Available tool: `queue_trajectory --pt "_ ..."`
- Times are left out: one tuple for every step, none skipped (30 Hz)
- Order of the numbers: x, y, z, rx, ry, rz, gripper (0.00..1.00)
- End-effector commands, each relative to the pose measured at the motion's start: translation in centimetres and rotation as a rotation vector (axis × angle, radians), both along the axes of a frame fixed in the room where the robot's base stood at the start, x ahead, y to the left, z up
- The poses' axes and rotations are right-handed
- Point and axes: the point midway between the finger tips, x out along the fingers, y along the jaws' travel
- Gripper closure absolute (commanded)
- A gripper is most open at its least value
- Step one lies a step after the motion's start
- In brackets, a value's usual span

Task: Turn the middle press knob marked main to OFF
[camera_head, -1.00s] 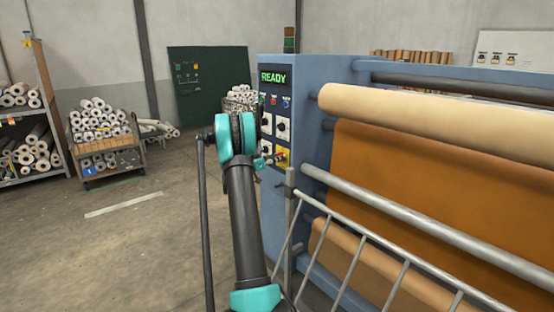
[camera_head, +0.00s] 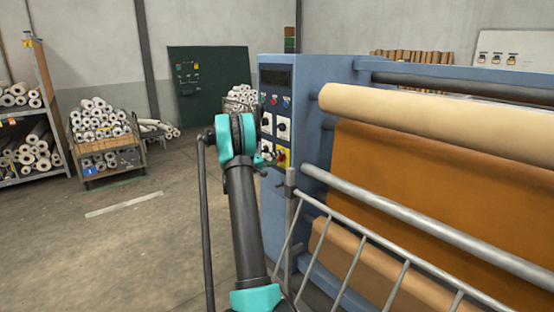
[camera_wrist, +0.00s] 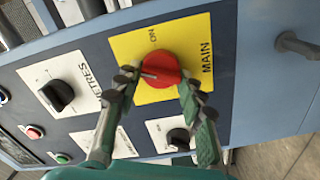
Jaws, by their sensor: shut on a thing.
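The main knob is a red round knob (camera_wrist: 160,68) on a yellow plate (camera_wrist: 200,35) with the words ON and MAIN, seen close in the wrist view. A pale mark on the knob points left in that view, away from the ON label. No OFF label is visible. My gripper (camera_wrist: 158,86) has its two fingers on either side of the red knob, shut on it. In the head view the yellow plate (camera_head: 284,157) is small and low on the blue press panel, and my gripper is partly hidden behind my arm.
A METRES dial (camera_wrist: 57,95) and another black knob (camera_wrist: 178,138) sit beside the yellow plate. The panel's display (camera_head: 275,77) is dark. A grey guard rail (camera_head: 350,262) stands close to the right of my arm.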

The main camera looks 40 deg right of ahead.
Motion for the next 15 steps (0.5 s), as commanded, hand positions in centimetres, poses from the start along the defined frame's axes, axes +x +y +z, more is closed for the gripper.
queue_trajectory --pt "0.06 0.07 -0.07 -0.003 0.042 0.001 0.90" --pt "0.07 0.08 -0.08 -0.005 0.070 0.001 0.90" --pt "0.07 0.08 -0.09 -0.008 0.105 0.001 0.90" --pt "0.08 0.09 -0.10 -0.010 0.131 0.001 0.90" --pt "0.09 0.09 -0.12 -0.012 0.156 0.001 0.90" --pt "0.09 0.09 -0.13 -0.014 0.187 0.001 0.90" --pt "0.09 0.09 -0.14 -0.016 0.210 0.001 0.90" --pt "0.09 0.09 -0.15 -0.018 0.232 0.001 0.90" --pt "0.10 0.09 -0.17 -0.020 0.260 0.001 0.90" --pt "0.10 0.09 -0.18 -0.022 0.281 0.001 0.90" --pt "0.11 0.09 -0.19 -0.023 0.299 0.001 0.90" --pt "0.10 0.10 -0.20 -0.025 0.323 0.001 0.90" --pt "0.11 0.10 -0.21 -0.026 0.340 0.001 0.90" --pt "0.11 0.09 -0.21 -0.027 0.355 0.001 0.90" --pt "0.11 0.10 -0.22 -0.029 0.375 0.001 0.90"
